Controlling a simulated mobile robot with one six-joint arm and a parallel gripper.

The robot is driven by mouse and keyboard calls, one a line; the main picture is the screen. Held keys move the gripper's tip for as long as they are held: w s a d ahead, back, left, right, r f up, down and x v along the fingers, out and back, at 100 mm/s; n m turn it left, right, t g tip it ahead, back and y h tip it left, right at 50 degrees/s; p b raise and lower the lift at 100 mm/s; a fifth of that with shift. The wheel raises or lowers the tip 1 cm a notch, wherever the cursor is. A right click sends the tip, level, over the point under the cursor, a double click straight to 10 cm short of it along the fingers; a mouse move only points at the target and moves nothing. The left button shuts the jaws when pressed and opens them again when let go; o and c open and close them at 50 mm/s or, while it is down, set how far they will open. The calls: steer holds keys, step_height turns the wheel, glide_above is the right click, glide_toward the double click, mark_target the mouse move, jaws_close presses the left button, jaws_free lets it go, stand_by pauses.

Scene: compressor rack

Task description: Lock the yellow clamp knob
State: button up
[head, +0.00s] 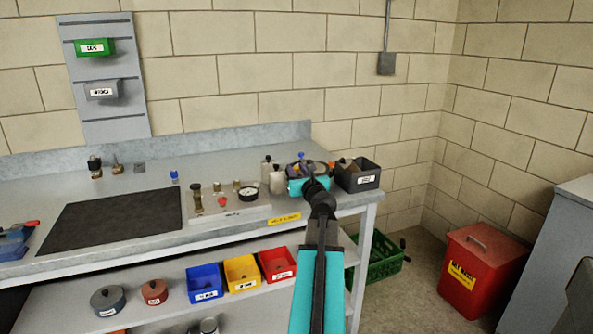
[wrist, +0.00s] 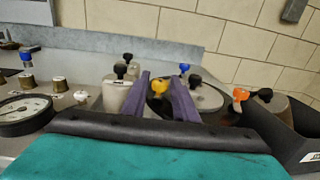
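The yellow clamp knob (wrist: 159,86) shows in the wrist view between the two purple fingertips of my gripper (wrist: 161,78). It sits above a dark round part on the bench. The fingers are apart, with space between them, and appear to hold nothing. I cannot tell how far beyond the fingertips the knob lies. In the head view my gripper (head: 299,169) is over the right end of the bench, and my arm hides most of what is below it. The yellow knob cannot be made out clearly there.
Near the fingers stand a blue knob (wrist: 184,67), a black knob (wrist: 196,79) and an orange knob (wrist: 240,94). A pale canister (wrist: 119,91) is on the left. A dark bin (head: 358,177) stands close on the right. A gauge (head: 249,193) lies left along the bench (head: 150,170).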

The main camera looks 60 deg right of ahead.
steer(key=shift+w+d, duration=0.3)
jaws_close()
